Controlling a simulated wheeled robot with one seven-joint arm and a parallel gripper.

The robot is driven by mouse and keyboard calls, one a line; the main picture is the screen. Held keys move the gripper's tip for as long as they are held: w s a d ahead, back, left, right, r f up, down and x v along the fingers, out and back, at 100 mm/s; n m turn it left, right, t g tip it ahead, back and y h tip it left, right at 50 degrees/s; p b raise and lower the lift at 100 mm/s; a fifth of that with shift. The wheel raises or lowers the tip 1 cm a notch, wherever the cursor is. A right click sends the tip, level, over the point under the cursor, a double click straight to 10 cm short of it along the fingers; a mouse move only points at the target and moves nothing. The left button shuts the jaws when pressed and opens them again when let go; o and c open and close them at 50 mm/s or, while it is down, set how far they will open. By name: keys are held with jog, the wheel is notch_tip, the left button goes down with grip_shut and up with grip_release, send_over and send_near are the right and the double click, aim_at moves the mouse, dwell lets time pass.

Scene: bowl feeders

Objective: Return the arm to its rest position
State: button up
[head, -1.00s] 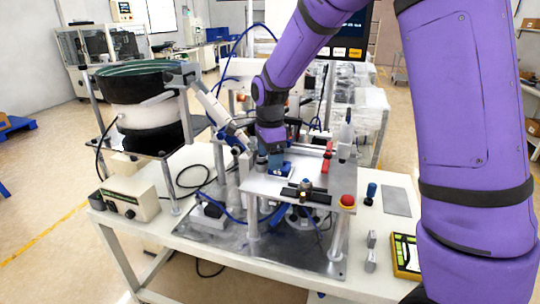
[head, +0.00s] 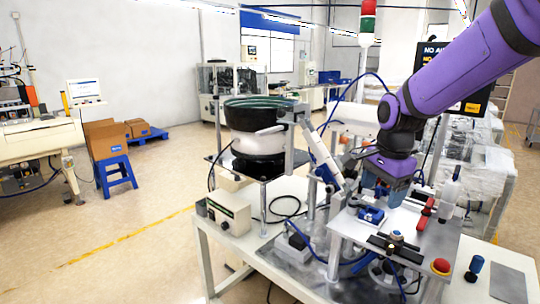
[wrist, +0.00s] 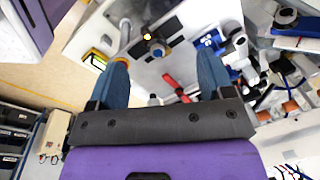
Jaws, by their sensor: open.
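My arm is purple and comes in from the upper right of the head view. My gripper (head: 374,184) is over the raised metal plate (head: 415,222) of the workstation, a little above a small blue part (head: 371,215).
A bowl feeder (head: 256,138) stands left of the plate, with its chute running close to my gripper. A red clamp (head: 425,213), a bottle (head: 449,190) and a red button (head: 440,266) are on the right. Open floor lies at the left.

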jog(key=s+d+r+n+t, duration=0.1)
jog(key=s+r+n, duration=0.2)
jog(key=s, duration=0.5)
jog(key=s+d+r+n+t, duration=0.1)
jog(key=s+d+r+n, duration=0.1)
jog(key=s+n, duration=0.4)
jog(key=s+d+r+n+t, duration=0.1)
jog(key=s+r+n, duration=0.2)
jog(key=s, duration=0.6)
jog(key=shift+s+d+r+n+t, duration=0.3)
jog(key=shift+d+r+n+t, duration=0.1)
jog(key=shift+n, duration=0.3)
